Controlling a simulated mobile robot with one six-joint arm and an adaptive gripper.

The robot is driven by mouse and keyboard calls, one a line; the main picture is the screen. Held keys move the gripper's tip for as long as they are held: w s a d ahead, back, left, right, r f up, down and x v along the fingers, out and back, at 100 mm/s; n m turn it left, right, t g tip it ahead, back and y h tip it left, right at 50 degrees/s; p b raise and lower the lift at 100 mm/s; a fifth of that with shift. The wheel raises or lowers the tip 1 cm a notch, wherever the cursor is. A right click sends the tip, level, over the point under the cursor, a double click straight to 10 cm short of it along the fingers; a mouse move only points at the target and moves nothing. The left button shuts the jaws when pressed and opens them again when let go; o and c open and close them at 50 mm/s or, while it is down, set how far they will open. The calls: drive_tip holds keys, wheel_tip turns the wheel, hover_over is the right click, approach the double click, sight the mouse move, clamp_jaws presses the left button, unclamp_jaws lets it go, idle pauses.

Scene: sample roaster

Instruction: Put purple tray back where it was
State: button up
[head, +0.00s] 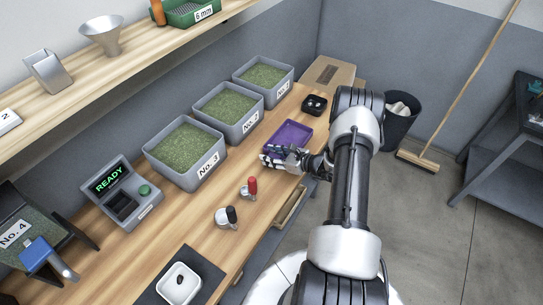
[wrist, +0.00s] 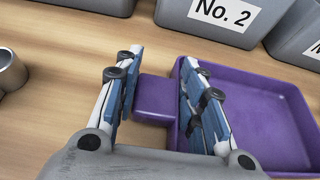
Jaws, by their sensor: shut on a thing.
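The purple tray (head: 291,134) is at the right part of the wooden bench, in front of the bins labelled No. 2 and No. 1. It is shallow and looks empty and level; I cannot tell whether it touches the wood. In the wrist view the tray (wrist: 262,125) fills the right side, with a short purple tab toward the left. My gripper (head: 284,157) is at the tray's near side. In the wrist view my gripper (wrist: 158,100) has its fingers either side of the tab and is shut on it. The right finger hides part of the tray's wall.
Grey bins of green beans (head: 185,152) line the back of the bench. A small black tray (head: 314,104) sits beyond the purple tray. Bare wood lies between tools and bins.

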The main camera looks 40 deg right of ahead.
drive_tip(key=o, duration=1.2)
drive_tip(key=shift+f, duration=0.1)
drive_tip(key=shift+c, duration=0.2)
